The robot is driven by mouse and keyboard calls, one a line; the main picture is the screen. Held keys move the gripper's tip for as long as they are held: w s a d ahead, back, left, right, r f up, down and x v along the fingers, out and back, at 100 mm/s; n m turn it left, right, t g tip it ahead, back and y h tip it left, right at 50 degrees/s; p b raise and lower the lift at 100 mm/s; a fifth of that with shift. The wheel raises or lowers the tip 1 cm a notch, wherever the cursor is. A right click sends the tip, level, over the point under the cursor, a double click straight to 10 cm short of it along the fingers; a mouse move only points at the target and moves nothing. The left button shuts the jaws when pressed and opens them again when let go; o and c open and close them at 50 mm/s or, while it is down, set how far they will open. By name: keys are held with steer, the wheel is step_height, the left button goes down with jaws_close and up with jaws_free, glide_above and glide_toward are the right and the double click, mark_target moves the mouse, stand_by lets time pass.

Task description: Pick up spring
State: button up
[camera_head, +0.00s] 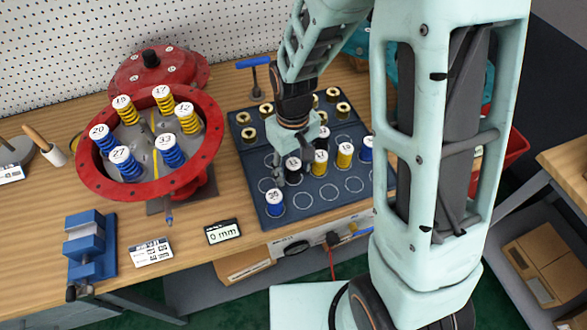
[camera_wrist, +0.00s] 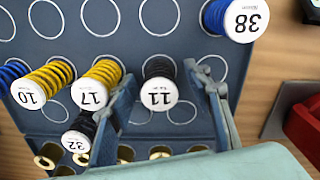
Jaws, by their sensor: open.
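My gripper (camera_wrist: 165,85) is open, with one finger on each side of a black spring with a white cap marked 11 (camera_wrist: 159,92). The fingers look apart from it, and its height relative to the fingertips is hard to tell. In the head view my gripper (camera_head: 291,172) is over the dark spring tray (camera_head: 335,205). Yellow springs marked 17 (camera_wrist: 97,86) and 10 (camera_wrist: 42,82) stand to the left in the wrist view, with a black spring marked 32 (camera_wrist: 80,136) below them. A blue spring marked 38 (camera_wrist: 232,18) stands at the upper right.
A red round housing (camera_head: 88,180) holds several numbered blue and yellow springs, with its red lid (camera_head: 180,68) behind. Brass nuts (camera_head: 249,135) sit in the tray's back part.

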steer(key=c, duration=1.2)
jaws_close()
steer(key=shift+r, duration=0.1)
